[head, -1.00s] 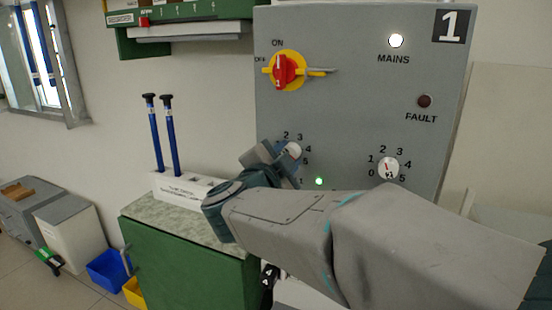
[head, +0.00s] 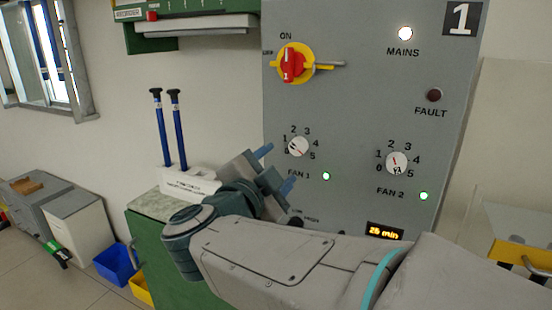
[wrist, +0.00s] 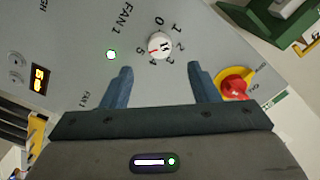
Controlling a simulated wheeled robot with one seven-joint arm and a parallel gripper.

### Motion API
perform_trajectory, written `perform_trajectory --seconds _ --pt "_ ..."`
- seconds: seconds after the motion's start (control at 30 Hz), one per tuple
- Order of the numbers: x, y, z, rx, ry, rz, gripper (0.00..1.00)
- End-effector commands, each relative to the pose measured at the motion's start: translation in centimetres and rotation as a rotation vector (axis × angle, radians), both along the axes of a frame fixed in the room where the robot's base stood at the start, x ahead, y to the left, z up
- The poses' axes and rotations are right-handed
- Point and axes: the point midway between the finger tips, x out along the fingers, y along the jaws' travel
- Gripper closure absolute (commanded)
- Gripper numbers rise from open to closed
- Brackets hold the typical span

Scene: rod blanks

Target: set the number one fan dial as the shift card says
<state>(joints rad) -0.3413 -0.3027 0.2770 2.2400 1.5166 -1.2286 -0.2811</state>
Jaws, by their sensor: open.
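The fan 1 dial (head: 298,146) is a white round knob on the grey panel (head: 350,110), with a scale around it. It also shows in the wrist view (wrist: 160,45), beyond and between the fingertips. Its small mark is too fine for me to read the setting surely. My gripper (head: 275,170) is open and empty, just left of and below the dial in the head view. In the wrist view its blue fingers (wrist: 160,70) are apart, and a gap shows between them and the knob. I cannot make out a shift card.
The fan 2 dial (head: 397,163) is to the right. The red and yellow main switch (head: 293,65) is above. Green lamps (head: 326,176) and a lit timer display (head: 385,231) are on the panel. Blue rods (head: 178,130) stand in a white holder (head: 190,182) at left.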

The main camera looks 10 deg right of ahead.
Motion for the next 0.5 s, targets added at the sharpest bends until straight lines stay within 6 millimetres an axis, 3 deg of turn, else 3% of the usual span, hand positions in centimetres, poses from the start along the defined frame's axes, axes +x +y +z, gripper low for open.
perform_trajectory --seconds 0.2,0.5 --pt "-3.1 2.3 -0.1 0.001 -0.001 0.001 0.45" --pt "-4.3 3.1 0.0 0.0 0.001 -0.001 0.45"
